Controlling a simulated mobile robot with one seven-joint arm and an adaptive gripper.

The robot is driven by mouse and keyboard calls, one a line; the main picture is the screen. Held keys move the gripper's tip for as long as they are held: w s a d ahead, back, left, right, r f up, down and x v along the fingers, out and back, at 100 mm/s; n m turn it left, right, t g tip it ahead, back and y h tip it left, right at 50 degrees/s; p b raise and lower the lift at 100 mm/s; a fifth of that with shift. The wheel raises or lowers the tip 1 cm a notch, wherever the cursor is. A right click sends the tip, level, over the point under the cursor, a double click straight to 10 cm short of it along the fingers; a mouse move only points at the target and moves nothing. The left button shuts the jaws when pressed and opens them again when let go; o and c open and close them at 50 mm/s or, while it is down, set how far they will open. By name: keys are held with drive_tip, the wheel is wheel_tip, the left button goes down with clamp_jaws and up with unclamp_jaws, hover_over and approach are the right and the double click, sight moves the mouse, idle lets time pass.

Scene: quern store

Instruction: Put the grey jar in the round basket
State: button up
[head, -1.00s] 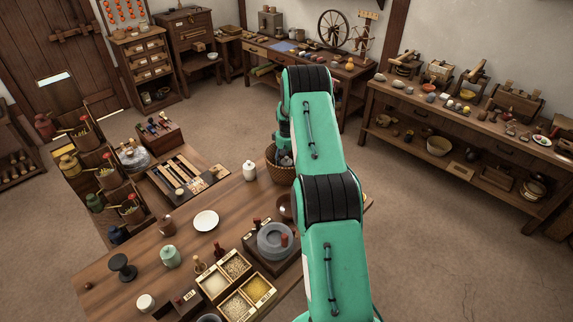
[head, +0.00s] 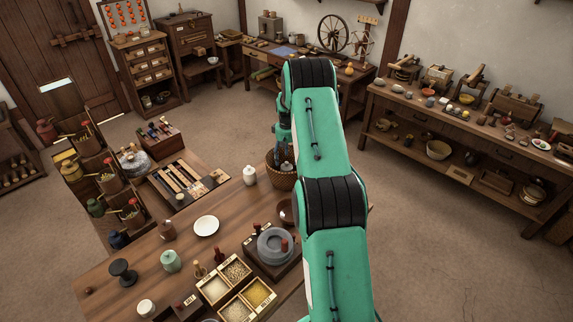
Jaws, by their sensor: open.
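The round basket (head: 281,181) is a brown woven one at the far right part of the table, partly hidden by my arm. My gripper (head: 284,163) is open and points down at the basket's mouth; its fingertips are small and partly hidden. No grey jar can be made out clearly; whether one lies inside the basket is hidden. A pale grey-green lidded jar (head: 172,261) stands upright on the table at the left front, well away from my gripper.
A white lidded jar (head: 250,175) stands just left of the basket. A white plate (head: 206,226), a black spool-shaped stand (head: 122,271), a grey quern (head: 276,245) and a divided grain box (head: 259,292) occupy the table. Bare wood shows around the plate.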

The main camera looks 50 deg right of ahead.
drive_tip(key=shift+r, duration=2.55)
drive_tip(key=shift+a+r, duration=0.1)
drive_tip(key=shift+r, duration=0.05)
drive_tip(key=s+a+r+n+t+h, duration=0.1)
drive_tip(key=s+a+r, duration=0.2)
drive_tip(key=a+r, duration=1.3)
drive_tip(key=s+a+r+t, duration=0.1)
drive_tip(key=s+a+r, duration=0.2)
drive_tip(key=a+r, duration=1.3)
drive_tip(key=s+a+r+n+t, duration=0.1)
drive_tip(key=s+a+r, duration=0.3)
drive_tip(key=s+a, duration=0.4)
drive_tip(key=s+a+r+t, duration=0.1)
drive_tip(key=s+a+r, duration=0.3)
drive_tip(key=s+a, duration=0.35)
drive_tip(key=s+a+f, duration=0.1)
drive_tip(key=s+a, duration=0.3)
drive_tip(key=s, duration=0.4)
drive_tip(key=s+a+f+n+t+y, duration=0.1)
drive_tip(key=s+a, duration=0.3)
drive_tip(key=s, duration=0.5)
drive_tip(key=shift+a+f+t, duration=0.15)
drive_tip(key=shift+f+t, duration=0.1)
drive_tip(key=shift+t, duration=0.05)
